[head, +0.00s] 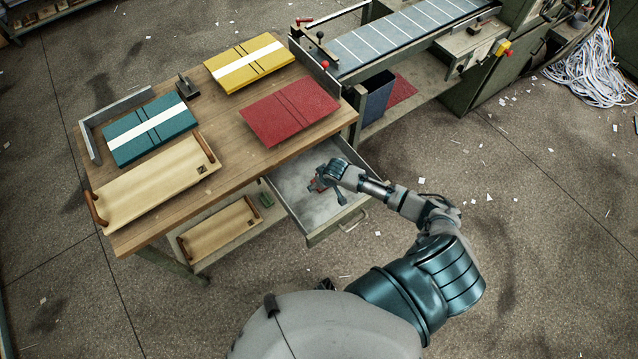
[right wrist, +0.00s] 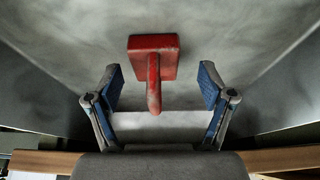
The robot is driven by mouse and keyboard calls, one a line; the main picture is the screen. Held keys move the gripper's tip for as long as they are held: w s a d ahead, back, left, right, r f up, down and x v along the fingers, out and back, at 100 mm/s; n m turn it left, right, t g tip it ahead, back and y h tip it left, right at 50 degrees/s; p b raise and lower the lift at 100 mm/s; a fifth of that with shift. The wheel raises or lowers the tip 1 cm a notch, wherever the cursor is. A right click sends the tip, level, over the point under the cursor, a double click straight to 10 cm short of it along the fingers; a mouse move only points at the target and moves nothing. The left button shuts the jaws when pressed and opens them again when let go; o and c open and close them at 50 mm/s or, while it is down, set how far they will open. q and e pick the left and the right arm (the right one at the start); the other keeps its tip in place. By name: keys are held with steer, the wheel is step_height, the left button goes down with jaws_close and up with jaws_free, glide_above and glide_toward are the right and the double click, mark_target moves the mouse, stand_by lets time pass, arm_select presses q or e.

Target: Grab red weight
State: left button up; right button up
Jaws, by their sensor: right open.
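The red weight (right wrist: 153,58) is a red block with a rounded handle pointing towards my right gripper. It lies in the open drawer (head: 290,180). In the right wrist view my right gripper (right wrist: 160,88) is open, with its blue-padded fingers on either side of the handle. The handle's tip is between the fingers, and neither finger appears to touch it. The block part is just beyond the fingertips. In the head view my right gripper (head: 322,185) reaches into the drawer and largely hides the weight. My left gripper is not in view.
The drawer's front panel (head: 335,226) and side walls surround the gripper closely. The wooden table (head: 225,125) above holds a red board (head: 289,110), a yellow board (head: 249,63), a teal board (head: 150,134) and a wooden tray (head: 150,190). Open floor lies to the right.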

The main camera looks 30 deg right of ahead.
steer(key=shift+x, duration=0.8)
steer(key=shift+d, duration=0.4)
steer(key=c, duration=1.5)
steer(key=shift+a+r, duration=0.1)
steer(key=shift+a, duration=0.15)
jaws_close()
